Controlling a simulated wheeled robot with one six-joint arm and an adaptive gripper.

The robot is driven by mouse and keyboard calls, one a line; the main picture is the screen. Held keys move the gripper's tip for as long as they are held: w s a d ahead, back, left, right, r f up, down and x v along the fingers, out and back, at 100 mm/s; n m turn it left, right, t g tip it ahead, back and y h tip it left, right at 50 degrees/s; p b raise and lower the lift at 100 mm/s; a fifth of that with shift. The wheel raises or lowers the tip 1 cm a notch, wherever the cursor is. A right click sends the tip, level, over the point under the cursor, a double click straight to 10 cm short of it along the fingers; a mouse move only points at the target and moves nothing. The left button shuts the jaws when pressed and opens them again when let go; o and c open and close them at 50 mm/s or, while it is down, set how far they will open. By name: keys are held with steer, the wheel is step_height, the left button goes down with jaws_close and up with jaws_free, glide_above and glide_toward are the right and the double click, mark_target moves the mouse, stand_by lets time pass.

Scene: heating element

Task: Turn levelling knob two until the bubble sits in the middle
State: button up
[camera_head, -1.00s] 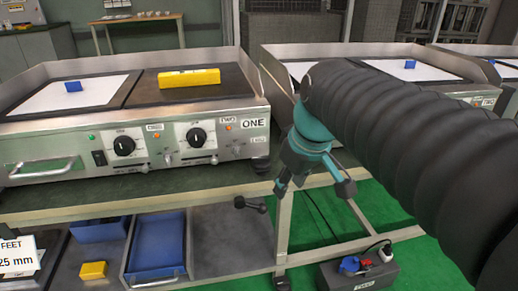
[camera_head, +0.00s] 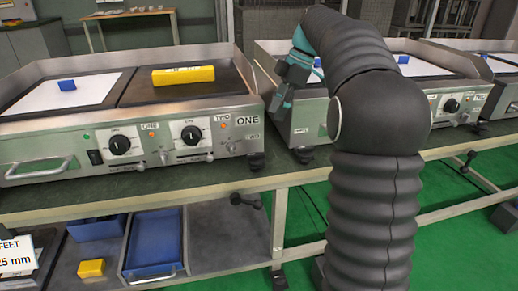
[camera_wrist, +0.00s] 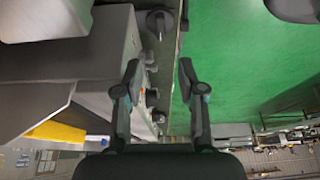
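A yellow spirit level (camera_head: 183,76) lies on the right-hand plate of the griddle marked ONE (camera_head: 215,112). Its bubble is too small to read. A black foot or knob (camera_head: 257,161) stands under that griddle's front right corner, below a small TWO label (camera_head: 252,135). My gripper (camera_head: 275,100) is raised beside this corner, to the right of the level. In the wrist view, my gripper (camera_wrist: 158,72) has its two fingers apart with nothing held. A round black knob (camera_wrist: 160,22) shows beyond the fingertips; I cannot tell if it is the same one. The level also shows there (camera_wrist: 55,131).
A second griddle (camera_head: 310,125) stands close to the right of my gripper. Dial knobs (camera_head: 191,135) and a handle (camera_head: 38,170) stick out from the first griddle's front. The bench edge (camera_head: 120,202) runs below. A blue tray (camera_head: 152,240) sits on the lower shelf.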

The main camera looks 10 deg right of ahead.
mark_target(257, 154)
steer(key=b+x, duration=0.1)
steer(key=x, duration=1.2)
steer(key=shift+f+b, duration=0.15)
steer(key=shift+b, duration=0.15)
jaws_close()
